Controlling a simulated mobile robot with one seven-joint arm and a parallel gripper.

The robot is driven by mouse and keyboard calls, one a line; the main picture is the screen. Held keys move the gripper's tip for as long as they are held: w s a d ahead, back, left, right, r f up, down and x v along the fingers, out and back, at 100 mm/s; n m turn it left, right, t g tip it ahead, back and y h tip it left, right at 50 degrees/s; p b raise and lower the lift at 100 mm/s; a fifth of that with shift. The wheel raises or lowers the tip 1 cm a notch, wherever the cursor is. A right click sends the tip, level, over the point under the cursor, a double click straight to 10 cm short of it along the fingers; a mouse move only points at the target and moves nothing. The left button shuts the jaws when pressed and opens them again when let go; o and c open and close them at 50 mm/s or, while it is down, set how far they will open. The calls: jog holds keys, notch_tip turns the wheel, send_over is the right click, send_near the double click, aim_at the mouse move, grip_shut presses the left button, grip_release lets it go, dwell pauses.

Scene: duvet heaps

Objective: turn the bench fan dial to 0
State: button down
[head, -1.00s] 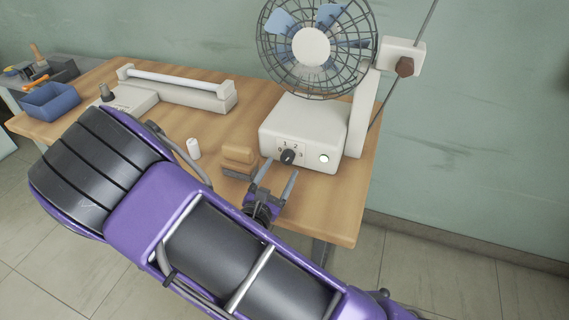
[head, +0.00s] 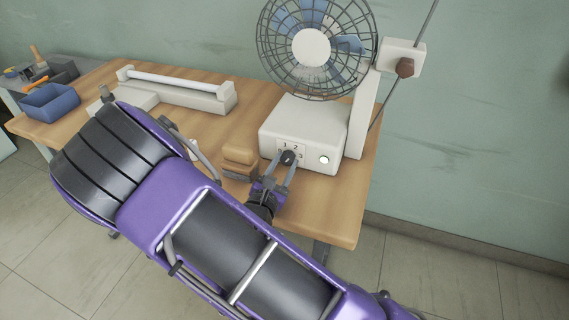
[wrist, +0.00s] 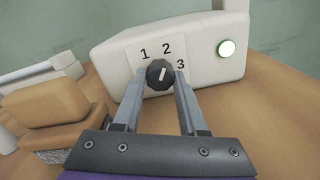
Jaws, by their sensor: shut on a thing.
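The bench fan (head: 312,47) stands on a white base box at the right end of the wooden bench. Its black dial (wrist: 160,74) is on the front panel, with the digits 1, 2 and 3 showing around it. The white pointer mark leans slightly right of upright, between 2 and 3. The 0 is not visible. My gripper (wrist: 159,82) is shut on the dial, one finger on each side of it. In the head view the dial (head: 288,158) sits between the fingertips.
A tan block-like brush (wrist: 50,103) stands close to the left of my gripper. A long white fixture (head: 185,90) lies further left on the bench (head: 340,205). A blue bin (head: 50,101) is at the far left. The bench right of the fan base is clear.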

jog(key=shift+r+n+p, duration=0.1)
jog(key=shift+n+p, duration=0.2)
jog(key=shift+p, duration=0.1)
jog(key=shift+n+p, duration=0.3)
jog(key=shift+p, duration=0.05)
jog(key=n+p, duration=0.3)
jog(key=shift+d+r, duration=0.1)
jog(key=shift+r, duration=0.05)
jog(key=n+p, duration=0.3)
jog(key=shift+n, duration=0.3)
jog(key=n+p, duration=0.2)
jog(key=n, duration=0.1)
jog(key=shift+n, duration=0.4)
jog(key=n, duration=0.6)
jog(key=shift+f+p, duration=0.2)
jog(key=shift+p, duration=0.2)
jog(key=n, duration=0.6)
jog(key=shift+n, duration=0.3)
